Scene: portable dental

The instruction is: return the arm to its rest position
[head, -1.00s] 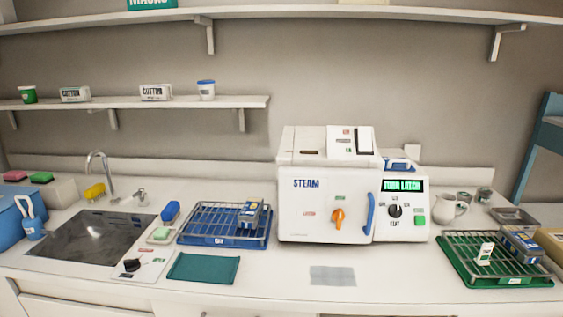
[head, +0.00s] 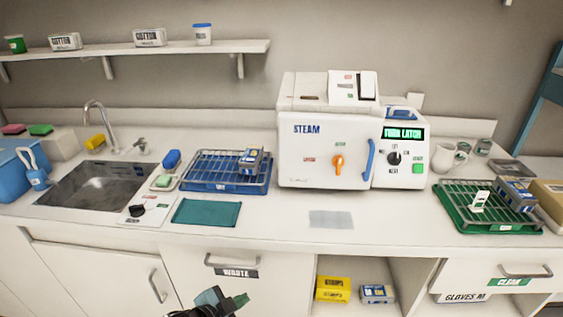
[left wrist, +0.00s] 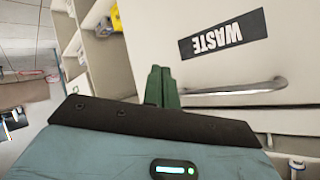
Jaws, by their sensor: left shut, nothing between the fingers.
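My left gripper (head: 238,301) shows at the bottom of the head view, low in front of the cabinet and below the counter. Its green fingers are together with nothing between them. In the left wrist view the closed fingers (left wrist: 161,88) stand in front of the white drawer marked WASTE (left wrist: 225,60), apart from its handle as far as I can see. The rest of the left arm is mostly out of view. My right gripper is in neither view.
The white steam sterilizer (head: 325,150) stands on the counter, its display reading TURN LATCH. A blue rack tray (head: 225,187) and a green rack tray (head: 500,227) flank it. The WASTE drawer handle (head: 235,263) sticks out near my gripper. An open shelf (head: 385,270) holds boxes.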

